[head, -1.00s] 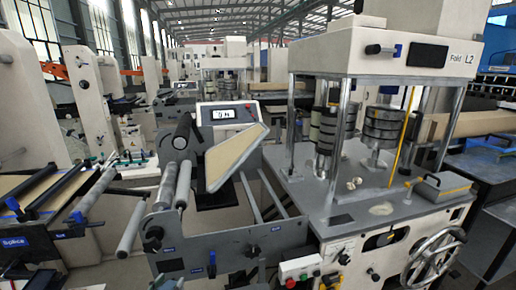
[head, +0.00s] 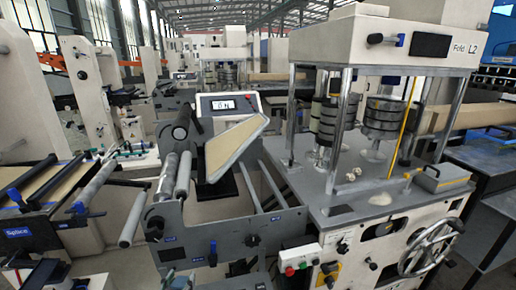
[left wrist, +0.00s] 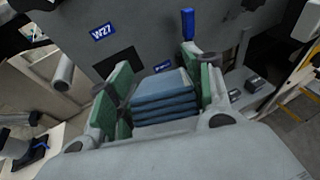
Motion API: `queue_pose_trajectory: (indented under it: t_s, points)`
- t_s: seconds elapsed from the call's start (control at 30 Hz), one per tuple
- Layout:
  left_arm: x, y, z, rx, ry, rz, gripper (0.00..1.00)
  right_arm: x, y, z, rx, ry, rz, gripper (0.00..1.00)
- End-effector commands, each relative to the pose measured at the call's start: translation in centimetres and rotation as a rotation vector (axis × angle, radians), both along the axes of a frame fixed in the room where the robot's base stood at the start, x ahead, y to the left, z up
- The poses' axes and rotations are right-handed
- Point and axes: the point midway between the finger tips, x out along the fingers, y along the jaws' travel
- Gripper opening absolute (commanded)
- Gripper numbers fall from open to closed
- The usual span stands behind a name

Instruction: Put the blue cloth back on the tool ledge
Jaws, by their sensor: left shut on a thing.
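The blue cloth (left wrist: 165,104) is a folded stack of several layers in the left wrist view. My left gripper (left wrist: 158,88) is shut on it, with green pads on both sides. The cloth is held in front of a grey panel (left wrist: 140,60) with a blue "W27" label. In the head view, only dark, partly cut-off shapes show at the bottom edge, and I cannot make out the cloth there. The tool ledge cannot be told for sure. A grey surface (left wrist: 238,82) with small dark items lies right of the gripper. My right gripper is not seen.
The unwind machine's grey side panel (head: 225,232) and metal rollers (head: 167,178) stand ahead. A blue handle (left wrist: 187,24) hangs just beyond the gripper. The "Fold L2" press (head: 405,60) with a handwheel (head: 432,245) stands at the right. A "Splice" table (head: 30,205) stands left.

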Motion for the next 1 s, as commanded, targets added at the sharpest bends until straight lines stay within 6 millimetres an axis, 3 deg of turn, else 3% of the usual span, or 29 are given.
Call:
queue_pose_trajectory:
  t_s: [0.37, 1.0]
  points:
    - [0.1, -2.5, 0.3, -0.001, 0.000, 0.040, 0.27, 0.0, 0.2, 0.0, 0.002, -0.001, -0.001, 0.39]
    - [0.1, -2.7, 0.3, 0.001, 0.000, 0.044, 0.27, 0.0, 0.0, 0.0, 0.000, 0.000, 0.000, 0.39]
